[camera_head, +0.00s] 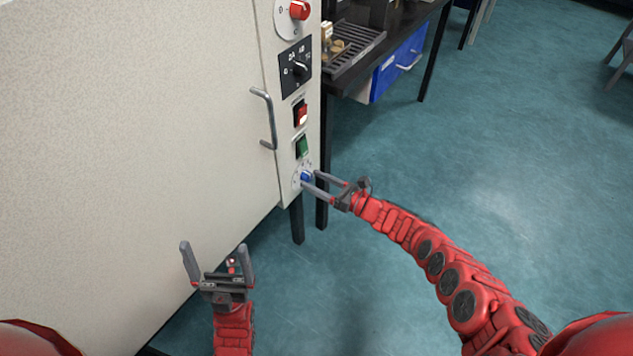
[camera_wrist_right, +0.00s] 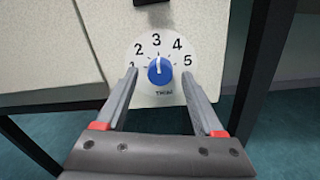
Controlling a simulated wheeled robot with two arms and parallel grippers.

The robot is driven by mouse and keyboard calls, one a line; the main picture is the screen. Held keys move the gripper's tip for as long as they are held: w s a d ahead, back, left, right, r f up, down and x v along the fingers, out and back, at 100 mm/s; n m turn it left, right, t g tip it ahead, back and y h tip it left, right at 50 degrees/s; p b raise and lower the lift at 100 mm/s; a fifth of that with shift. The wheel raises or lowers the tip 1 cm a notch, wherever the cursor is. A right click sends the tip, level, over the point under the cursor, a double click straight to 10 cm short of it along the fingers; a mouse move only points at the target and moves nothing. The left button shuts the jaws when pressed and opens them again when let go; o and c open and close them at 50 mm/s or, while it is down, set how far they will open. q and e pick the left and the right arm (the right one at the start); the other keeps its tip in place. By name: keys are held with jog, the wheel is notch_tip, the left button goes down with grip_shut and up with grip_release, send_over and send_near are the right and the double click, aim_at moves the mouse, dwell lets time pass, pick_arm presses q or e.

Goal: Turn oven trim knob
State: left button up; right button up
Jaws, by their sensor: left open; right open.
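The trim knob (camera_head: 306,175) is a small blue dial at the bottom of the oven's control strip. In the right wrist view the blue knob (camera_wrist_right: 159,71) sits on a round white dial plate (camera_wrist_right: 160,93) numbered 1 to 5, and its white pointer mark points up, near 3. My right gripper (camera_head: 311,186) is open, its fingertips close to the knob. In the right wrist view the open fingers (camera_wrist_right: 158,76) stand left and right of the knob, with gaps on both sides. My left gripper (camera_head: 217,252) is open and empty, low in front of the oven door.
The oven (camera_head: 130,130) has a metal door handle (camera_head: 265,118). Above the trim knob are a green switch (camera_head: 302,146), a red switch (camera_head: 300,113), a black selector (camera_head: 299,69) and a red knob (camera_head: 299,10).

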grip_shut()
